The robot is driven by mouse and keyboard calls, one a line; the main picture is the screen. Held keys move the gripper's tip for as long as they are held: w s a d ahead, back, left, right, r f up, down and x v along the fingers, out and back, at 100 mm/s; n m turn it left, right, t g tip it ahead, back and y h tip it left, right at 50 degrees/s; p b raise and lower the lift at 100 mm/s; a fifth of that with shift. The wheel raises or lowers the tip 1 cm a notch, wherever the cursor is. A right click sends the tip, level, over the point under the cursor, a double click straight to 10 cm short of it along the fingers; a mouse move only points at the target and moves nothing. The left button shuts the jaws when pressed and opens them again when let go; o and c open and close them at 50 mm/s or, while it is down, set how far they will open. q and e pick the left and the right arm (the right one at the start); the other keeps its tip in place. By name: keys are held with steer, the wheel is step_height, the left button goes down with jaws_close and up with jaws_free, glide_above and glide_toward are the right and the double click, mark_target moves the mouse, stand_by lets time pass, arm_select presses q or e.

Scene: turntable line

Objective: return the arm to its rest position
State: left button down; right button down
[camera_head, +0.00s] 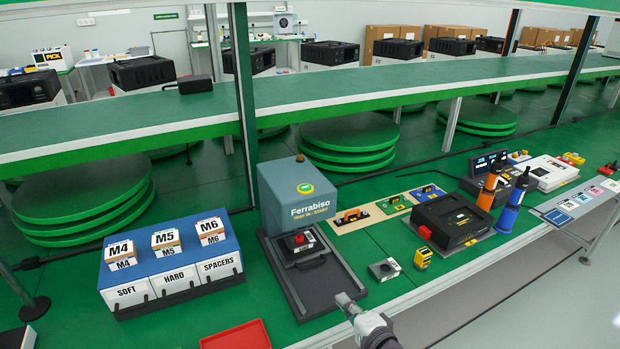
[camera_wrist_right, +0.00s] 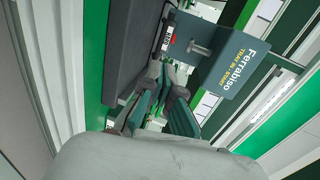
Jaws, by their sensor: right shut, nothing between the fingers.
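My right gripper (camera_head: 346,303) shows at the bottom middle of the head view, over the front edge of the green bench. It is shut and empty, beside the front right corner of the dark tray base of the Ferrabiso machine (camera_head: 296,193). In the right wrist view its fingers (camera_wrist_right: 160,100) are together, with the Ferrabiso machine (camera_wrist_right: 222,55) beyond them. My left gripper is not in the head view.
A blue bin unit (camera_head: 172,262) stands left of the machine, and a red tray (camera_head: 236,337) lies at the front. A yellow device (camera_head: 422,258), a black box (camera_head: 450,218) and orange and blue screwdrivers (camera_head: 513,203) stand to the right. A green shelf (camera_head: 330,94) crosses behind.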

steer(key=s+f+n+g, duration=0.4)
steer(key=s+n+g, duration=0.2)
steer(key=s+n, duration=0.5)
steer(key=s+d+r+n+g+h, duration=0.1)
steer(key=s+d+n+g+h, duration=0.2)
steer(key=s, duration=0.6)
steer(key=s+d+n+g+h, duration=0.2)
steer(key=s+d, duration=0.3)
steer(key=s, duration=0.5)
step_height(320, 180, down, 26)
steer(key=s+g, duration=0.1)
steer(key=s+d+f+g, duration=0.1)
steer(key=s+d+f, duration=0.2)
steer(key=s+f, duration=1.3)
steer(key=shift+s+f+h, duration=0.2)
steer(key=shift+s+h, duration=0.1)
steer(key=shift+s, duration=0.2)
